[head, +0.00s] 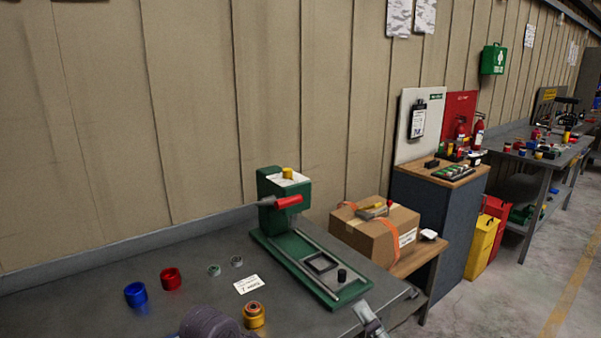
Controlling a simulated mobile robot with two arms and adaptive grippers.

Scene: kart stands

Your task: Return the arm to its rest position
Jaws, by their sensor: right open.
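My right gripper (370,319) shows at the bottom edge, in front of the near right corner of the grey workbench (100,299). It is open, and I see nothing in it. Only a small part of it is in frame. A rounded dark grey part, which looks like one of my arm links, shows at the bottom centre. My left gripper is not in view. A green press (300,240) with a red handle (288,202) and a yellow knob stands on the bench, behind and left of the right gripper.
On the bench are a blue ring (136,294), a red ring (171,279), an orange-yellow ring (254,314), two small grey rings and a white label (247,284). A cardboard box (374,229) stands right of the press. A cabinet (437,215) and floor lie further right.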

